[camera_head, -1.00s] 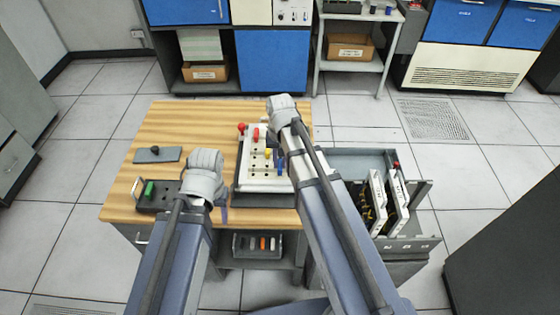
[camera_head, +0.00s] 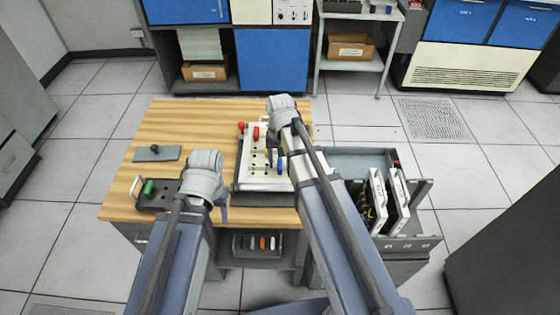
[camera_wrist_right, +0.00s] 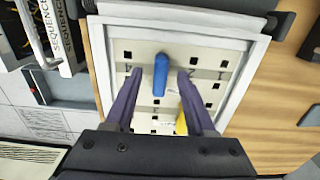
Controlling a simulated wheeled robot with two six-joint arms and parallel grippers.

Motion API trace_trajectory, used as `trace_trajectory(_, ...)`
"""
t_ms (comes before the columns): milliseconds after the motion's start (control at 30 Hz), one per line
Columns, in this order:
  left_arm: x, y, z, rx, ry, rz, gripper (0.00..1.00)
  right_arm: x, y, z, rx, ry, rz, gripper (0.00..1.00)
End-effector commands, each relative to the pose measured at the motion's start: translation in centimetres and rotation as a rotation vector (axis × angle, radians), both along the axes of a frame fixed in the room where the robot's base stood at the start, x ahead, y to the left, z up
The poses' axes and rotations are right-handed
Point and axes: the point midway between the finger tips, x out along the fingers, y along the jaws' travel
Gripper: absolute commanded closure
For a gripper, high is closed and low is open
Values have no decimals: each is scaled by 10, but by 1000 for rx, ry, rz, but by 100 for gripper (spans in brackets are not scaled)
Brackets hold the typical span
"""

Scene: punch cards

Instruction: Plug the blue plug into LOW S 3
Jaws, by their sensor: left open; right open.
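The white socket panel (camera_head: 262,184) lies on the wooden table in the head view. The blue plug (camera_head: 280,164) is at its right side. In the right wrist view the blue plug (camera_wrist_right: 161,75) stands over the panel face, between the two fingers of my right gripper (camera_wrist_right: 160,72). The fingers are apart, with a gap on each side of the plug. A yellow plug (camera_wrist_right: 181,124) is partly hidden by a finger. Panel lettering is too small to read surely. My left gripper (camera_head: 223,212) hangs open and empty by the table's front edge.
Two red plugs (camera_head: 241,126) stand at the panel's back left. A dark holder with a green plug (camera_head: 149,188) and a grey plate with a black knob (camera_head: 155,150) lie at the left. An open drawer with upright cards (camera_head: 376,198) is at the right.

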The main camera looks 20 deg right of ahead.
Motion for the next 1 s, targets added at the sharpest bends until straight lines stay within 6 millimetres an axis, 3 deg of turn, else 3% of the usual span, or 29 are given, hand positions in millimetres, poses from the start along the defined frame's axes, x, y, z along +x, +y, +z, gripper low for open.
trace_trajectory(467, 0, 0, 13, 0, 0, 0, 45, 0, 0, 13, 0, -1, 0, 45)
trace_trajectory(1000, 0, 0, 76, 0, 0, 0, 45, 0, 0, 76, 0, 0, 0, 45)
